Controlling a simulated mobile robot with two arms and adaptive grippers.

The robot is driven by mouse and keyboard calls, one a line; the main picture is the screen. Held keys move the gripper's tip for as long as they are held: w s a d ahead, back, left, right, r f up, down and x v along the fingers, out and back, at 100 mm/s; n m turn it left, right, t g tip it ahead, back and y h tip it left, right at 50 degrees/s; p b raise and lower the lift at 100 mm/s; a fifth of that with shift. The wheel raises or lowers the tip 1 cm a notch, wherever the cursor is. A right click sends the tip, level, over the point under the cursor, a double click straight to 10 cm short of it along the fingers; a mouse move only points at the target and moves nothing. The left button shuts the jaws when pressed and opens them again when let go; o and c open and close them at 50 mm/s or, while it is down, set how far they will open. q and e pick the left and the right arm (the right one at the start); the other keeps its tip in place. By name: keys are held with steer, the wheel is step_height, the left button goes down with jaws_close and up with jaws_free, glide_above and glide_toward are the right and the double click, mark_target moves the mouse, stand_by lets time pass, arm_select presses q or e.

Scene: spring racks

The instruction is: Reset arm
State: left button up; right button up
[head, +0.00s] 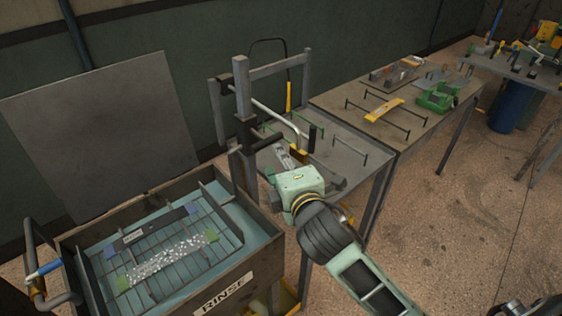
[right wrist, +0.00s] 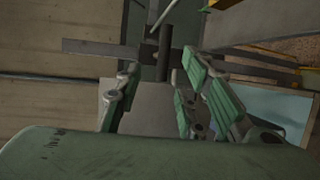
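My right arm comes in from the bottom right of the head view, and its right gripper (head: 299,182) is by the grey upright frame, above the near end of the table. The pale green gripper body hides most of its fingers there. In the right wrist view the right gripper (right wrist: 160,78) shows green-padded fingers set apart, with nothing held between them. A dark post (right wrist: 164,50) with a crossbar shows beyond the fingertips; I cannot tell how far off it is. My left gripper is not in view.
A tank marked RINSE (head: 225,292) holds a wire rack (head: 165,255) at the lower left. The grey upright frame (head: 242,95) stands beside it. A table (head: 345,150) and a workbench (head: 420,125) with brackets and a green fixture extend right. Open floor (head: 460,225) lies at the right.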

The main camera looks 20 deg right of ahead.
steer(key=s+d+f+m+g, duration=0.2)
steer(key=s+f+m+g, duration=0.5)
steer(key=s+f, duration=0.55)
steer(key=s+a+f+m+g+y, duration=0.1)
steer(key=s+f+m+g, duration=0.2)
steer(key=s+f+m, duration=0.35)
steer(key=s+f+m+g, duration=0.2)
steer(key=s+f+m, duration=0.1)
steer(key=s, duration=0.7)
step_height(320, 180, down, 32)
steer(key=s+g+b, duration=0.2)
steer(key=b, duration=0.3)
steer(key=s+d+f+g+b, duration=0.1)
steer(key=s+d+f+b, duration=0.2)
steer(key=s+f, duration=1.4)
step_height(320, 180, down, 3)
steer(key=shift+s+f+b, duration=0.15)
steer(key=shift+s+b, duration=0.1)
steer(key=shift+b, duration=0.4)
